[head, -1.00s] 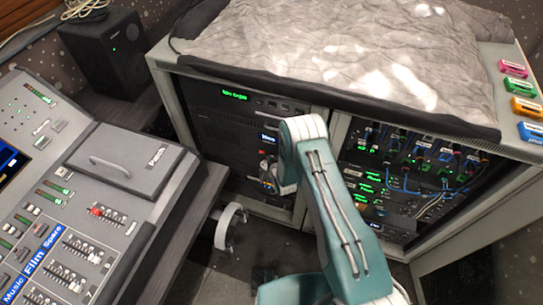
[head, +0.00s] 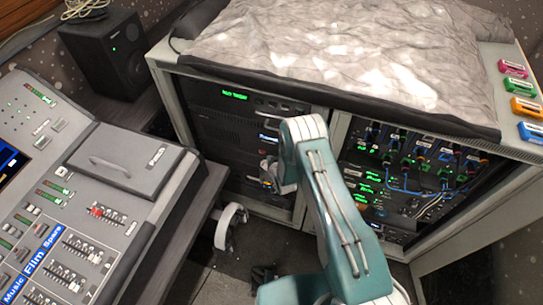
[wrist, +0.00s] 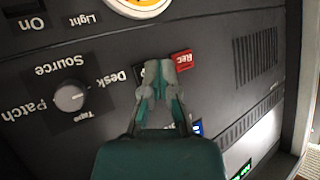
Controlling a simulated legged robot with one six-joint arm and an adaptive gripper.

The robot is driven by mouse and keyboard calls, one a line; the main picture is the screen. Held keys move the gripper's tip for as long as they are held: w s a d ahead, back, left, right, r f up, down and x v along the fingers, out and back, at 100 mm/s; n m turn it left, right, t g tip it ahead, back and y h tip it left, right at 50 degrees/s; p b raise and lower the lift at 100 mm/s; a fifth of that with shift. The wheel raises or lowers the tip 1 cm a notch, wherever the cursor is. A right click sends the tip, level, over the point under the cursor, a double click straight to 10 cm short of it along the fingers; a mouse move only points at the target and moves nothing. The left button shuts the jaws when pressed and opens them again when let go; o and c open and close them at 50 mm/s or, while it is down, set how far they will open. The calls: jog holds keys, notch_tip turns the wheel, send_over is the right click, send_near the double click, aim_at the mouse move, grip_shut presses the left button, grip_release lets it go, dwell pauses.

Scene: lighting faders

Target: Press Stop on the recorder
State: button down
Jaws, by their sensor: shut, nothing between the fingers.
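The recorder panel (wrist: 222,85) fills the wrist view, its lettering upside down. A red button marked Rec (wrist: 182,60) sits just right of my fingertips. My gripper (wrist: 158,70) is shut and empty, its tips over a dark button (wrist: 148,70) beside Rec. The tips cover most of that button, so I cannot read its label or tell whether they touch it. A blue button (wrist: 197,127) shows partly past my gripper. In the head view my gripper (head: 268,178) is at the front of the left rack bay (head: 225,135), partly behind my arm.
A Source knob (wrist: 70,97) with Desk, Tape and Patch labels is left of my fingertips. A round orange-and-white emblem (wrist: 140,3) is above. In the head view, a mixing desk (head: 60,200) stands left and a patched rack bay (head: 410,175) right.

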jog(key=shift+s+a, duration=0.2)
jog(key=shift+s, duration=0.35)
jog(key=s, duration=0.1)
jog(key=s+a, duration=0.1)
jog(key=s, duration=0.2)
jog(key=shift+s+a, duration=0.35)
dwell(0.8)
